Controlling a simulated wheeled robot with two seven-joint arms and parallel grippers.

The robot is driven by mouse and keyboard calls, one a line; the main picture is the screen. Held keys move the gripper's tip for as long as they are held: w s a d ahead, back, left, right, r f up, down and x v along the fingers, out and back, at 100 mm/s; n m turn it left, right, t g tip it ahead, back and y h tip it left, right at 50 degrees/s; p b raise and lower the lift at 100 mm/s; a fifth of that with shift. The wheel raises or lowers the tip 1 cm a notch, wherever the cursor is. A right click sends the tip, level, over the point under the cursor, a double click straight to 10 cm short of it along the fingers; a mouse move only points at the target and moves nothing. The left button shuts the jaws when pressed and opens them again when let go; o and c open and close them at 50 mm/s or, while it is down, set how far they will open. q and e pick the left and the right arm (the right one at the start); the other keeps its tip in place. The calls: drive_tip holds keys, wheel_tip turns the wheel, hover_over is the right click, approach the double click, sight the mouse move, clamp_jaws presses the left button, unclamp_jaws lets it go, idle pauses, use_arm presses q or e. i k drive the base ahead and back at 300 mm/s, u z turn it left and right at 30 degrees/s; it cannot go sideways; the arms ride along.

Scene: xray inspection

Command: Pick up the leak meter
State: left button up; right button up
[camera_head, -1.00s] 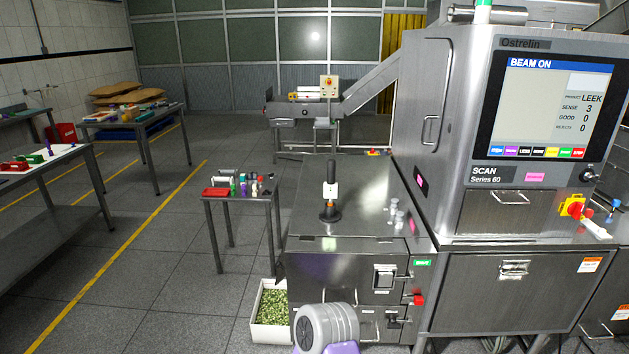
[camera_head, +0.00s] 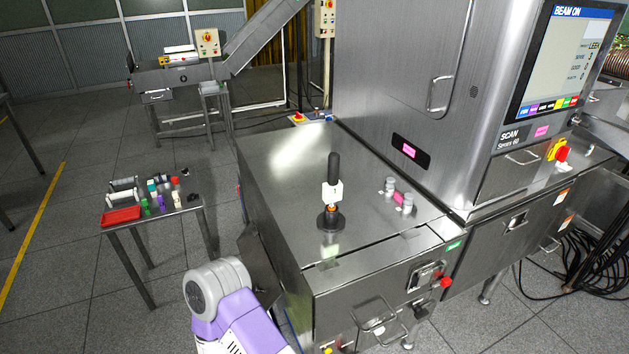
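An upright device, which I take to be the leak meter (camera_head: 332,191), stands on the steel machine top in the head view. It has a black handle, a white middle with a bit of orange below, and a round black base. Nothing touches it. One of my arms, with a grey joint and purple link, shows at the bottom, left of and nearer than the device. Neither of my grippers is in view.
The steel top (camera_head: 285,175) is mostly clear. Small silver and pink pieces (camera_head: 398,194) stand right of the device, near the scanner cabinet (camera_head: 405,100). A small side table (camera_head: 185,222) at left holds a red tray (camera_head: 121,216) and several small items.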

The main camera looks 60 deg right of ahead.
sight(332, 190)
drive_tip(key=z, duration=1.7)
